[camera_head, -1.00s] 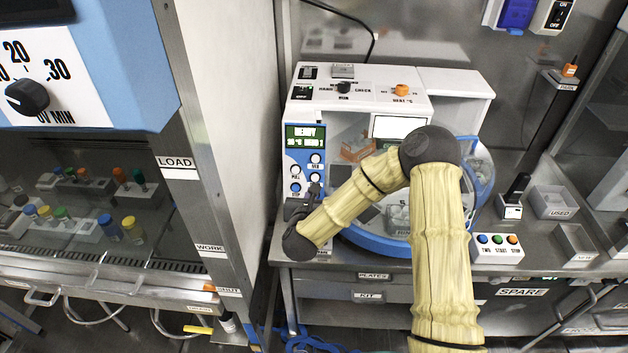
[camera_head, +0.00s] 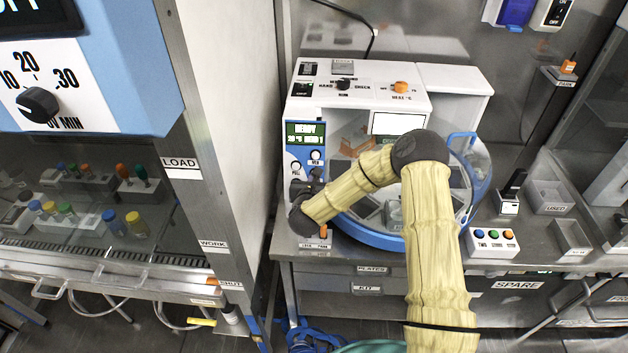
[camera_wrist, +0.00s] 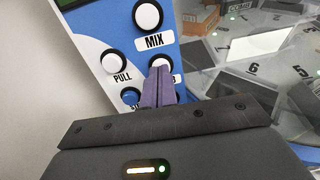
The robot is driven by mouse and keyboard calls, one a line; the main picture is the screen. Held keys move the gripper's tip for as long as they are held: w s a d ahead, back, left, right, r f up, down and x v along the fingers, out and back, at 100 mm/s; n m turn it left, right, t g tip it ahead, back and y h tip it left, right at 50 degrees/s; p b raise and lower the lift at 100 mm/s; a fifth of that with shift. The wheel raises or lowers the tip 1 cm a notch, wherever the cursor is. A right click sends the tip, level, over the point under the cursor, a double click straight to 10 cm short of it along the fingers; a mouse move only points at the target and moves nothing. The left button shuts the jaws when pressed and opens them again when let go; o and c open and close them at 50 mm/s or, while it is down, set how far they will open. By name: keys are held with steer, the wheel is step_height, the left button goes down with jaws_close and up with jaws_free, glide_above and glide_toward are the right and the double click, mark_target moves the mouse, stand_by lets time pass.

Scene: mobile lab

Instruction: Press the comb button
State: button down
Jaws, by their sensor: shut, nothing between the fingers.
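The white comb button (camera_wrist: 160,63) is on the blue panel of the white machine in the wrist view, its label mostly covered so that only a final "B" shows. My gripper (camera_wrist: 159,70) has its purple fingers together, with tips at the lower part of this button; I cannot tell whether they touch it. The MIX button (camera_wrist: 149,15) is above, the PULL button (camera_wrist: 113,62) to the left, and a blue button (camera_wrist: 130,96) lower left. In the head view my dark gripper (camera_head: 312,181) is in front of the panel and hides the comb button.
A round blue-rimmed unit (camera_head: 375,239) with numbered places is right of the panel. A small box with three coloured buttons (camera_head: 492,243) stands on the bench further right. A cabinet with a LOAD label (camera_head: 181,163) is at the left.

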steer(key=shift+w+d+f+b, duration=0.1)
steer(key=shift+w+f+b, duration=0.15)
steer(key=shift+w+b, duration=0.35)
steer(key=shift+d+r, duration=0.1)
steer(key=shift+r, duration=0.2)
steer(key=shift+s, duration=0.15)
steer(key=b+v, duration=0.3)
steer(key=v, duration=1.1)
steer(key=shift+s+a+b, duration=0.15)
steer(key=shift+a+b, duration=0.1)
steer(key=shift+b, duration=0.1)
steer(key=shift+f, duration=0.15)
